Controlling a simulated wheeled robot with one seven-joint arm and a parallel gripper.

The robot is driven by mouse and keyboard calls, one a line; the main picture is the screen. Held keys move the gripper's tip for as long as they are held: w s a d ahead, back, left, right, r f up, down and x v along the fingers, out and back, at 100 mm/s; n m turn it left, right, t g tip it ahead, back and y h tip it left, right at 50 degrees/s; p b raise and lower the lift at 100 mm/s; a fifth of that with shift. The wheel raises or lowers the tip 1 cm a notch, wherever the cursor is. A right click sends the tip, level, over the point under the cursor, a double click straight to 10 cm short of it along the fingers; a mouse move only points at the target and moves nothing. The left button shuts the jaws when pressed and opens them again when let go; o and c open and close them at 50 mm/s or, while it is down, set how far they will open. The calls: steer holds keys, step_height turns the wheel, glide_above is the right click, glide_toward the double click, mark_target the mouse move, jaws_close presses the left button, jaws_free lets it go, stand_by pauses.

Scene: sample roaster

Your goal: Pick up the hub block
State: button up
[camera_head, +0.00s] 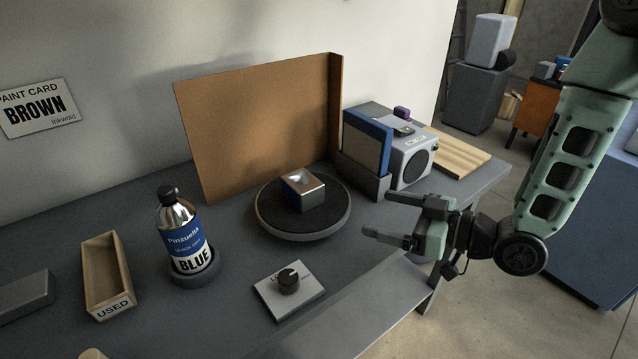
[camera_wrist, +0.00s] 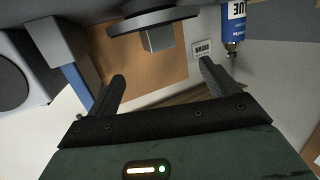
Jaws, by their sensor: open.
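The hub block, seen as a silvery metal block (camera_head: 304,190) with a hollow in its top, sits on a round dark turntable (camera_head: 268,230) on the bench. In the wrist view, which is upside down, the block (camera_wrist: 160,39) hangs under the turntable (camera_wrist: 125,27), beyond and between my fingers. My gripper (camera_head: 378,215) is open and empty, to the right of the turntable, with its fingers pointing left towards it. The fingers also show spread apart in the wrist view (camera_wrist: 161,72). They appear apart from the block.
A brown board (camera_head: 255,125) stands behind the turntable. A blue-labelled bottle (camera_head: 183,235) and a wooden tray marked USED (camera_head: 91,290) are on the left. A knob plate (camera_head: 288,291) lies in front. A blue panel (camera_head: 366,145) and speaker-like box (camera_head: 412,163) stand at right.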

mark_target(318, 192)
steer(key=b+x, duration=0.2)
steer(key=b, duration=0.2)
steer(key=shift+w+a+f, duration=0.1)
steer(key=shift+w+f, duration=0.05)
steer(key=shift+f, duration=0.1)
steer(key=x, duration=0.3)
steer(key=p+x, duration=0.1)
steer(key=x, duration=0.2)
steer(key=r+p+x, duration=0.1)
steer(key=x, duration=0.2)
steer(key=shift+w, duration=0.1)
steer(key=shift+p+x, duration=0.9)
steer(key=shift+x, duration=2.05)
steer(key=shift+r, duration=0.1)
steer(key=c, duration=1.2)
steer(key=shift+w+r, duration=0.1)
steer(key=shift+c, duration=1.2)
